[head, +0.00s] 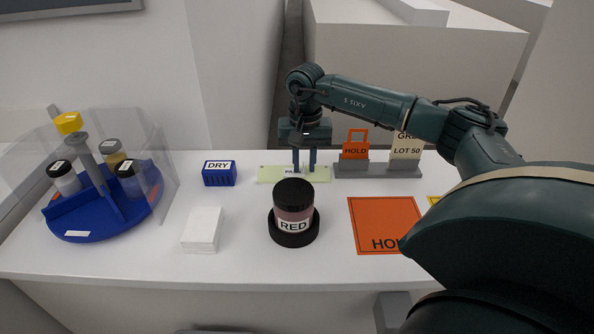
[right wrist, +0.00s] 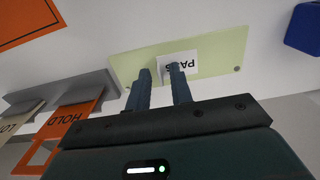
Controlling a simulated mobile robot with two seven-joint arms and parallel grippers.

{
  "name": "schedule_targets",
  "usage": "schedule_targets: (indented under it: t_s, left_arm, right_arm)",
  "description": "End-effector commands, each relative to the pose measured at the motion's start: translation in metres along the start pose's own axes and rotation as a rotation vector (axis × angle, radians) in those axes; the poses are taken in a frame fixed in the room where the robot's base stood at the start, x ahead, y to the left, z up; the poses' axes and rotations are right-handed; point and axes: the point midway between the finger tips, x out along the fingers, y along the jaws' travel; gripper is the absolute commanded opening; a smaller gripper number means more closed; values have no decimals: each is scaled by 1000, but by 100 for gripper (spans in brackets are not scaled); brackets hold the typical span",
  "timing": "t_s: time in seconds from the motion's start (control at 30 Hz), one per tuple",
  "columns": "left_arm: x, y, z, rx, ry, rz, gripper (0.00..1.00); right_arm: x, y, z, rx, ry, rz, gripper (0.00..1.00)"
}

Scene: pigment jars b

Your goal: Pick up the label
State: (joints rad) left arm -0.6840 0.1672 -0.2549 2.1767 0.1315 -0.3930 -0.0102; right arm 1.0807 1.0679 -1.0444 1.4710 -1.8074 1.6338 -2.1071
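A white label (head: 290,171) with black letters, partly hidden by a finger, lies on a pale green plate (head: 267,174) at the back middle of the table. In the right wrist view the label (right wrist: 193,62) reads upside down, apparently "PASS", on the green plate (right wrist: 135,65). My right gripper (head: 304,169) points down over the label, its two fingers apart. In the right wrist view the fingertips (right wrist: 160,70) overlap the label's edge with a gap between them. I cannot tell whether they touch it. My left gripper is out of view.
A dark-lidded RED jar (head: 293,222) stands in front of the plate. A blue DRY box (head: 219,177) is left of it; grey stands with an orange HOLD tag (head: 355,150) are right. A blue carousel (head: 95,220) with jars, white cards (head: 201,230) and an orange mat (head: 383,222) occupy the table.

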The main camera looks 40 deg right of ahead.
Motion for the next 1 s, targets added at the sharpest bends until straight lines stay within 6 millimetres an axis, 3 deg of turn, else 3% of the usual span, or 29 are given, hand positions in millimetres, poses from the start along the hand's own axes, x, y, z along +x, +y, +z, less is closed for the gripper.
schedule_targets:
  t_s: [0.27, 0.73, 0.87, 1.0]
  left_arm:
    - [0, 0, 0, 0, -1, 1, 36]
    - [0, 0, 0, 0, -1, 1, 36]
    - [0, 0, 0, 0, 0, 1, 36]
    - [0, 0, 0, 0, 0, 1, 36]
  right_arm:
    - [0, 0, 0, 0, 0, 0, 0]
    - [-3, 0, 0, 0, 1, 0, 0]
    - [-18, -1, -1, 1, 3, -3, 0]
    - [-47, -1, -1, 0, 4, -4, 0]
